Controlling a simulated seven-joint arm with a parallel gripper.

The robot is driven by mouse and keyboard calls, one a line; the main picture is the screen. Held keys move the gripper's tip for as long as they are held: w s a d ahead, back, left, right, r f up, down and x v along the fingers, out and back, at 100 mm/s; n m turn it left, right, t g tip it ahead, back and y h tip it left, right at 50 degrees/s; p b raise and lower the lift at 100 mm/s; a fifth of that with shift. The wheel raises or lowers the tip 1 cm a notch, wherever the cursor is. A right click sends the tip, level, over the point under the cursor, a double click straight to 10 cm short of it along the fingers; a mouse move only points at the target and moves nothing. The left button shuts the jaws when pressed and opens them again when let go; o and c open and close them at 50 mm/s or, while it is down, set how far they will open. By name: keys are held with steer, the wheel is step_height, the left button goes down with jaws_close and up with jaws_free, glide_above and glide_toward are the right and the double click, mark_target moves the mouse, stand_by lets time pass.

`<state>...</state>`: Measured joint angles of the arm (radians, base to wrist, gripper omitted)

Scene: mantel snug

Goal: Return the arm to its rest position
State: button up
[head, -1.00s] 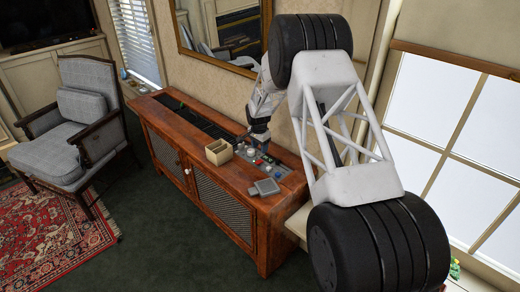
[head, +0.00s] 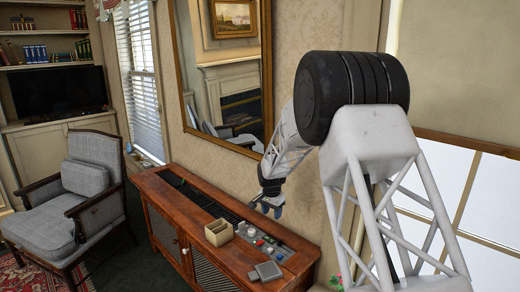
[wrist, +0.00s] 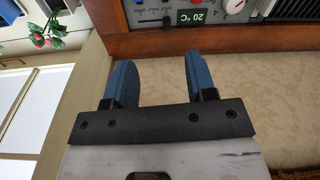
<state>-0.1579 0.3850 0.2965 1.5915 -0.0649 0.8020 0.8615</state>
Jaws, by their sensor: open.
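My gripper (head: 267,208) hangs above the far right part of the wooden cabinet, near the wall, in the head view. In the wrist view my gripper (wrist: 158,75) shows two blue fingers spread apart with nothing between them. The arm's white lattice link and black joint fill the right side of the head view.
The wooden cabinet (head: 175,228) has a control panel (head: 262,243) with knobs, a beige divided box (head: 218,232) and a grey square item (head: 267,270) on top. A framed mirror (head: 225,75) hangs behind. A grey armchair (head: 75,190) stands left. A plant (wrist: 40,27) shows in the wrist view.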

steer(key=s+d+r+n, duration=0.2)
steer(key=s+d+r, duration=0.3)
steer(key=s+r, duration=0.7)
steer(key=s+d+r+n, duration=0.2)
steer(key=s+d+r, duration=0.2)
steer(key=s+r, duration=0.85)
steer(key=s+d+f+n, duration=0.1)
steer(key=s+d, duration=0.1)
steer(key=s, duration=1.5)
steer(key=s+d+f+n+t, duration=0.1)
steer(key=s+d+f+n, duration=0.1)
steer(key=s, duration=1.5)
steer(key=shift+s+d+t, duration=0.3)
steer(key=shift+s+d, duration=0.05)
steer(key=shift+s, duration=0.05)
steer(key=shift+f, duration=0.1)
